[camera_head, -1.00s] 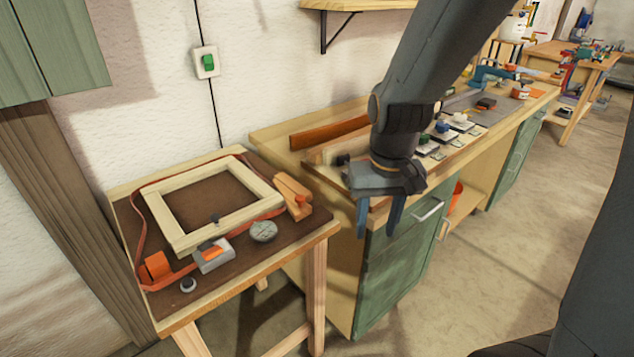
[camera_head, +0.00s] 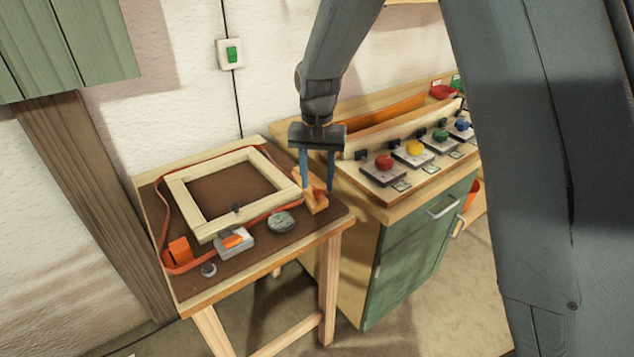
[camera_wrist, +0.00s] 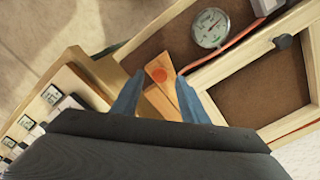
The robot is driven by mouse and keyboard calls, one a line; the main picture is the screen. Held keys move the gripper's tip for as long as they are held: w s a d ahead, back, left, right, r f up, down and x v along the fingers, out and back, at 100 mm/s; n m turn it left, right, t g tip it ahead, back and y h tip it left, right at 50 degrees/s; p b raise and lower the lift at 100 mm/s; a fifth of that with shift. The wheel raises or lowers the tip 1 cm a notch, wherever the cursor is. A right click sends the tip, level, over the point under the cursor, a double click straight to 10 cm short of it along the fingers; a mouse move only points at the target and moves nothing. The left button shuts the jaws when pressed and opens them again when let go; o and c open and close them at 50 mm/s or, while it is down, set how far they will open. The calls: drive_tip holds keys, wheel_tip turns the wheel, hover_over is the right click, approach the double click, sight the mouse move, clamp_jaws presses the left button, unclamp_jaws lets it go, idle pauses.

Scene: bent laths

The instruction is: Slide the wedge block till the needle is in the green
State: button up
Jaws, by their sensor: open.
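The wedge block (camera_head: 314,203) is orange-brown wood, at the right end of the small table beside the frame's corner. In the wrist view the wooden piece with a red round spot (camera_wrist: 158,66) lies between my fingertips, against a second wooden piece (camera_wrist: 188,104). My gripper (camera_head: 318,187) is open and points down, its blue fingers on either side of the block; I cannot tell whether they touch it. The round gauge (camera_head: 281,222) lies left of the block; its pale dial and thin needle show in the wrist view (camera_wrist: 210,28), but the colour under the needle is too small to tell.
A pale wooden frame (camera_head: 210,231) lies on the small table, with an orange strap (camera_head: 164,220) around it and a grey-and-orange clamp (camera_head: 234,243) in front. A bench with coloured knobs (camera_head: 384,162) stands close on the right.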

drive_tip(key=shift+f, duration=1.05)
